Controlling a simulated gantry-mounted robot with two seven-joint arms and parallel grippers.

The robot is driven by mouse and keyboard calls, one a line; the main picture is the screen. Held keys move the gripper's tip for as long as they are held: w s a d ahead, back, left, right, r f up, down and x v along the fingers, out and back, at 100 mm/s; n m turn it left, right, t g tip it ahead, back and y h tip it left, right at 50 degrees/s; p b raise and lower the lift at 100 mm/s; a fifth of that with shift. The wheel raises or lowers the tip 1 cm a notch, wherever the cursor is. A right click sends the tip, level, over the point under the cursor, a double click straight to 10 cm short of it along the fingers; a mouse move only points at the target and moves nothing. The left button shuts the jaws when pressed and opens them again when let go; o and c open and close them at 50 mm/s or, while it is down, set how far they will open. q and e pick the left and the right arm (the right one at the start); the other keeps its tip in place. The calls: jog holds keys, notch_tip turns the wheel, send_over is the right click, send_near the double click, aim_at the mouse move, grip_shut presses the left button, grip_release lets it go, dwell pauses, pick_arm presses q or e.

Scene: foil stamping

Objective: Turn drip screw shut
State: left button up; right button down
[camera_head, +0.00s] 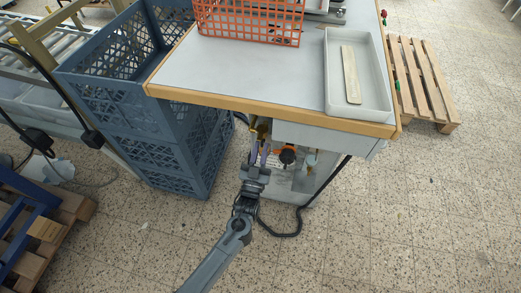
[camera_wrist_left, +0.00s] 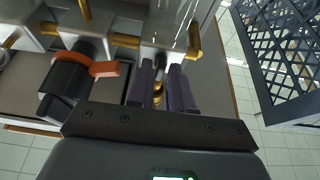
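My left gripper (camera_head: 259,147) reaches under the table's front edge, into the fittings below. In the left wrist view, its two dark fingers (camera_wrist_left: 161,88) stand a small gap apart. A small brass and silver screw-like part (camera_wrist_left: 157,86), probably the drip screw, shows between them. I cannot tell whether the fingers touch it or grip it. In the head view the arm and fingers hide the screw. My right gripper is not in view.
An orange-handled black valve (camera_wrist_left: 100,68) stands close left of the fingers in the wrist view. Blue-grey crates (camera_head: 160,140) stand left of the table (camera_head: 250,75). A grey tray (camera_head: 375,85) and orange basket (camera_head: 250,22) are on top. The floor in front is mostly clear.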

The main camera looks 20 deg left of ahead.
pick_arm(q)
jog(key=p+v, duration=0.2)
jog(key=v, duration=0.8)
jog(key=shift+s+f, duration=0.2)
jog(key=shift+s, duration=0.1)
